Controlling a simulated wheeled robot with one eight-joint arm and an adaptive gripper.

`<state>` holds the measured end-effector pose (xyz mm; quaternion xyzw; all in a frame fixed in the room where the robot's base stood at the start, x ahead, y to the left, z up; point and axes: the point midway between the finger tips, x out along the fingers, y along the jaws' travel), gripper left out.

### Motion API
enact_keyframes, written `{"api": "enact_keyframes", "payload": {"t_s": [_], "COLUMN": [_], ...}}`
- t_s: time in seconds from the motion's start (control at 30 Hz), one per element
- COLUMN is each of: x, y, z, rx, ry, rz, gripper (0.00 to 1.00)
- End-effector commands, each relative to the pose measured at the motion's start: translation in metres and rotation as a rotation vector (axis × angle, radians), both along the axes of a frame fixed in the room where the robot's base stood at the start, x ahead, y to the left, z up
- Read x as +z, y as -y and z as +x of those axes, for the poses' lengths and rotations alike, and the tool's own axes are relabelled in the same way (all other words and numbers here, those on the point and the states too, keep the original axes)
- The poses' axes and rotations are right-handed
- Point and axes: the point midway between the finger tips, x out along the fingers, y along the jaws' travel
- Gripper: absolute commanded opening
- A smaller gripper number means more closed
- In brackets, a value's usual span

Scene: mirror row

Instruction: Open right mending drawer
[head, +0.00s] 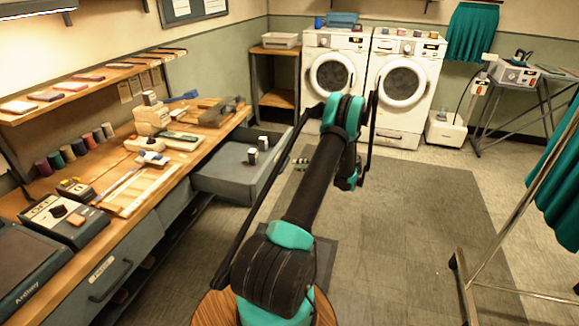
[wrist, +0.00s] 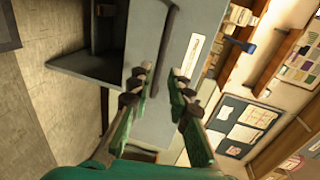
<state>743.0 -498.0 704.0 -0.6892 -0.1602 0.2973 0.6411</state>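The right mending drawer (head: 240,172) is the far drawer under the workbench in the head view. It stands pulled out, with its inside showing and two small black-and-white items in it. The left drawer (head: 98,283) is closed, with a dark bar handle and a pale label. In the wrist view my gripper (wrist: 165,76) is open, with a gap between its green fingers and nothing seen in it. A grey panel with a pale label (wrist: 188,57) lies beyond the fingertips; the label is unreadable. In the head view my arm hides most of the gripper.
The workbench (head: 190,158) carries a sewing machine (head: 150,115), spools and tools. Two washing machines (head: 405,85) stand at the back. A metal rack (head: 480,235) with teal cloth stands at the right. The floor mat (head: 420,215) between is clear.

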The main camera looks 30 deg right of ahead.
Motion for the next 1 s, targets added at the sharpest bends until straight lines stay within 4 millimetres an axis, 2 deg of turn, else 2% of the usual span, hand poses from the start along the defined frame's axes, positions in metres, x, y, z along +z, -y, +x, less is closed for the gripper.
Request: {"api": "enact_keyframes", "payload": {"t_s": [0.1, 0.3, 1.0], "x": [0.005, 0.009, 0.01], "y": [0.014, 0.027, 0.03], "z": [-0.018, -0.035, -0.038], "rx": [-0.002, 0.0, 0.0], "ry": [0.0, 0.0, 0.0], "rz": [0.0, 0.0, 0.0], "gripper": [0.19, 0.19, 0.19]}}
